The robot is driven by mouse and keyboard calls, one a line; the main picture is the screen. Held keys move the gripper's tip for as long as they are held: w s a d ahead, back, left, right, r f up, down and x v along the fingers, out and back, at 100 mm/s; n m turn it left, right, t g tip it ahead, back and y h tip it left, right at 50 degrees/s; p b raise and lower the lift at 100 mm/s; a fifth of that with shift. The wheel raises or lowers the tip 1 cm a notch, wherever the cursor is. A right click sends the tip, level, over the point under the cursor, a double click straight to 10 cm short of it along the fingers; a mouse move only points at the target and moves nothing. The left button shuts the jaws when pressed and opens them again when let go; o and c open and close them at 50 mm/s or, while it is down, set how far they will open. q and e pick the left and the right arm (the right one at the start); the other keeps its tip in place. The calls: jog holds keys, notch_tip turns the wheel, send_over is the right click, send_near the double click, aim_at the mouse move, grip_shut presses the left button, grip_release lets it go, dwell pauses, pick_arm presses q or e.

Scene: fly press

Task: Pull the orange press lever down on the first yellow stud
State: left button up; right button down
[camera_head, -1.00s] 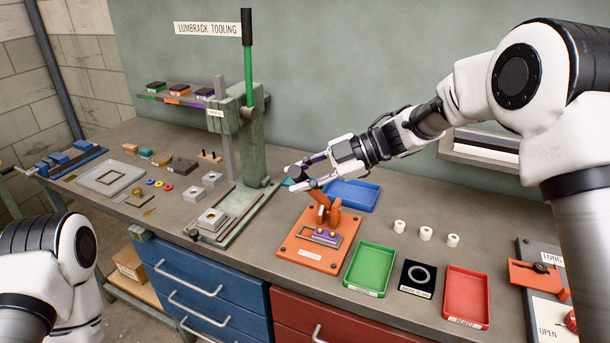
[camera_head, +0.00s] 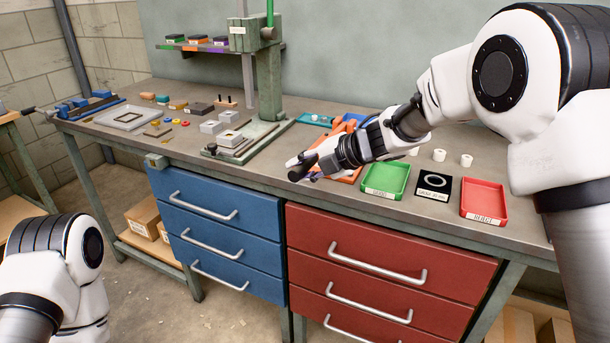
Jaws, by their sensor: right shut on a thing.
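The orange press (camera_head: 349,178) stands on the bench just left of the green tray. My right forearm and gripper cover most of it, and only orange bits show around them. My right gripper (camera_head: 303,168) is low at the bench's front edge, in front of the press, shut on the end of the orange press lever. Most of the lever is hidden behind the gripper and wrist. The purple part and its yellow studs are hidden, so I cannot tell where the lever's tip meets them. My left gripper is out of view; only my left arm shows at lower left.
A green tray (camera_head: 386,180), a black ring plate (camera_head: 434,187) and a red tray (camera_head: 484,202) lie right of the press. A green fly press (camera_head: 268,85) stands to the left. White rings (camera_head: 439,155) are behind the trays. Blue and red drawers are below.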

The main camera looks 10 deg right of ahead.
jog(key=shift+f+b, duration=0.6)
jog(key=shift+f, duration=0.35)
jog(key=c, duration=1.1)
grip_release()
jog(key=shift+a, duration=0.1)
jog(key=shift+o, duration=1.1)
jog(key=shift+w+a+f, duration=0.1)
jog(key=shift+w+a, duration=0.05)
jog(key=shift+w, duration=0.05)
jog(key=v, duration=1.2)
jog(key=shift+s+a, duration=0.1)
jog(key=shift+s, duration=0.05)
